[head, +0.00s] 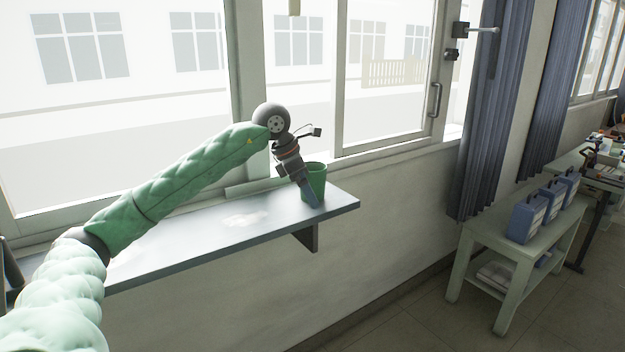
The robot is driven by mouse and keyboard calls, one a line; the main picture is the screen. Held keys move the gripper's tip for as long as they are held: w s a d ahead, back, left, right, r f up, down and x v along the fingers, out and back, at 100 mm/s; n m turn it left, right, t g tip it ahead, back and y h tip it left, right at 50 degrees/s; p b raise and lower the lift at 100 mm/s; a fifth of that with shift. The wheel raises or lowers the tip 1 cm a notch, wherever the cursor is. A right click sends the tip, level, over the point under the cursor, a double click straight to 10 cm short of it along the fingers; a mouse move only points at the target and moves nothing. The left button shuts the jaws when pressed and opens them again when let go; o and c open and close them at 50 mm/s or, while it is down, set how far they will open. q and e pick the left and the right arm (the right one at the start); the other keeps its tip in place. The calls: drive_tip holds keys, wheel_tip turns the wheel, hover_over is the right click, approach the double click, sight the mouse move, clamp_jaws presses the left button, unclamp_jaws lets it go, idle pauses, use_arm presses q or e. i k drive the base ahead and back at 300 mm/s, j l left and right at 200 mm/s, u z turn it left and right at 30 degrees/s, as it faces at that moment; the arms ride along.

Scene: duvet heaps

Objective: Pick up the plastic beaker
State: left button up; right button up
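A green plastic beaker (317,180) stands upright near the right end of a grey shelf (180,247) below the window. My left gripper (314,203) comes down at a tilt on the beaker's left and near side, its fingers overlapping the beaker in the head view. Part of the beaker is hidden behind the fingers. I cannot tell whether the fingers are open around it, shut on it or only beside it. My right gripper is not in view.
The window frame (250,80) and glass stand close behind the shelf. A bracket (308,238) supports the shelf's right end. The floor in front is clear.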

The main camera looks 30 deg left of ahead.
sight(316, 177)
drive_tip(key=i+j, duration=0.7)
